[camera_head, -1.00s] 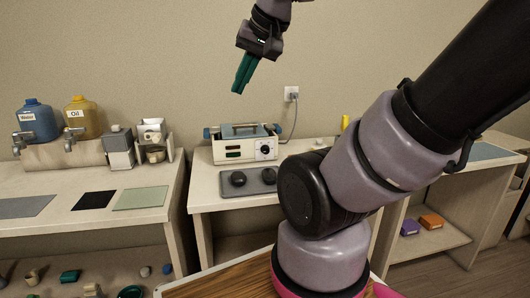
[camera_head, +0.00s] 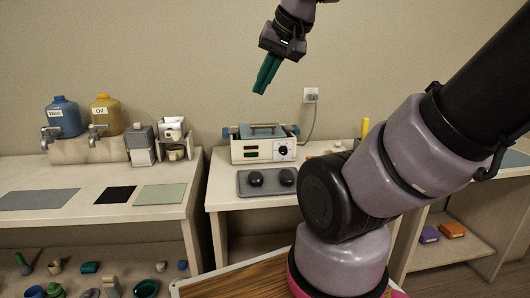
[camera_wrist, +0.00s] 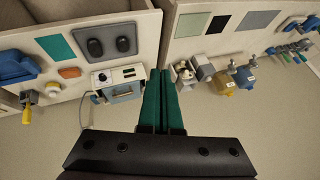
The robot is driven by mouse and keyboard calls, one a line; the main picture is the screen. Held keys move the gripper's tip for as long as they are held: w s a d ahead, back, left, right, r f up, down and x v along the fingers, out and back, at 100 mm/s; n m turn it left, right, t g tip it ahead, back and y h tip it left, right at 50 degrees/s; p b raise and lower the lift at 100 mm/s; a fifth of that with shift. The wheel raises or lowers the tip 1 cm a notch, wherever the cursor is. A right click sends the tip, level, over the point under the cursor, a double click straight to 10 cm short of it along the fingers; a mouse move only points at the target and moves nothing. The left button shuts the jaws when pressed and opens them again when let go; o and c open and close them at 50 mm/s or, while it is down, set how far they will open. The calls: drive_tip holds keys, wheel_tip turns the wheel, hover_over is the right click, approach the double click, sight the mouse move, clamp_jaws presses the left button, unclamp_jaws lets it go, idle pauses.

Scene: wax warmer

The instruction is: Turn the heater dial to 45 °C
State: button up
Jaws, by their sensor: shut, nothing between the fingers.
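The wax warmer (camera_head: 262,148) is a cream box with a blue-grey lid. It stands at the back of the middle table, against the wall. Its heater dial (camera_head: 284,151) is a dark round knob on a white plate at the right of the front face. The dial's setting is too small to read. The warmer (camera_wrist: 124,88) and dial (camera_wrist: 102,77) also show in the wrist view, left of my fingers. My gripper (camera_head: 260,92) has green fingers, is shut and empty, and hangs in the air above the warmer, apart from it. It also shows in the wrist view (camera_wrist: 164,72).
A grey tray (camera_head: 243,190) with two dark round stones lies in front of the warmer. Water (camera_head: 63,117) and oil (camera_head: 106,115) jugs stand on the left counter. The air around my gripper is free.

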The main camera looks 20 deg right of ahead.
drive_tip(key=o, duration=0.5)
drive_tip(key=shift+w, duration=0.1)
drive_tip(key=o, duration=0.5)
drive_tip(key=shift+w+d+r, duration=0.1)
drive_tip(key=shift+w+d, duration=0.1)
drive_tip(key=shift+w, duration=0.3)
drive_tip(key=shift+g+h, duration=0.3)
drive_tip(key=shift+g, duration=0.1)
drive_tip(key=w+d, duration=0.1)
drive_tip(key=w, duration=0.2)
drive_tip(key=w+d, duration=0.1)
drive_tip(key=w, duration=0.2)
drive_tip(key=w+d, duration=0.1)
drive_tip(key=w, duration=0.2)
drive_tip(key=shift+d, duration=0.15)
drive_tip(key=n+g+h, duration=0.1)
drive_tip(key=g+h, duration=0.1)
drive_tip(key=h, duration=0.1)
hover_over(284, 149)
drive_tip(key=s+a, duration=0.1)
drive_tip(key=s, duration=0.3)
wheel_tip(284, 149, down, 24)
drive_tip(key=x, duration=1.1)
drive_tip(key=shift+a+f, duration=0.15)
drive_tip(key=shift+f, duration=0.05)
clamp_jaws()
